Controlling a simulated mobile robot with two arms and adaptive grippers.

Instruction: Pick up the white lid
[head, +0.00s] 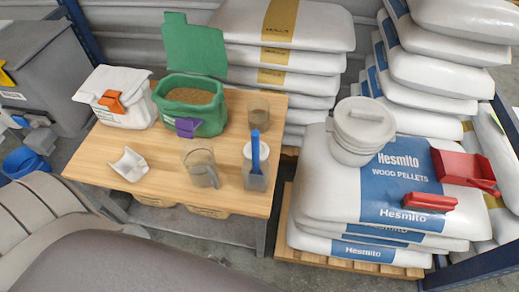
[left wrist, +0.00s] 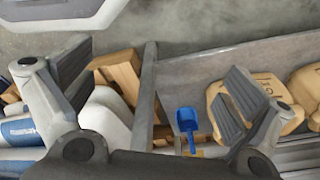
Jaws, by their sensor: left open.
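The white lid (head: 364,120) is round with a raised grip on top. It sits on a white tub (head: 350,153) that stands on the stacked wood pellet bags (head: 318,190) at the right in the head view. The lid is not clearly visible in the left wrist view. My left gripper (left wrist: 160,90) is open and empty in the left wrist view, its two dark ribbed fingers wide apart. Its fingers do not show in the head view. My right gripper is not in view.
The wooden table (head: 110,160) holds a green bin (head: 190,115), a white bag (head: 118,92), a clear jug (head: 200,165) and a container with a blue scoop (head: 256,150). Red scoops (head: 430,202) lie right of the tub. White sacks (head: 290,25) are stacked behind.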

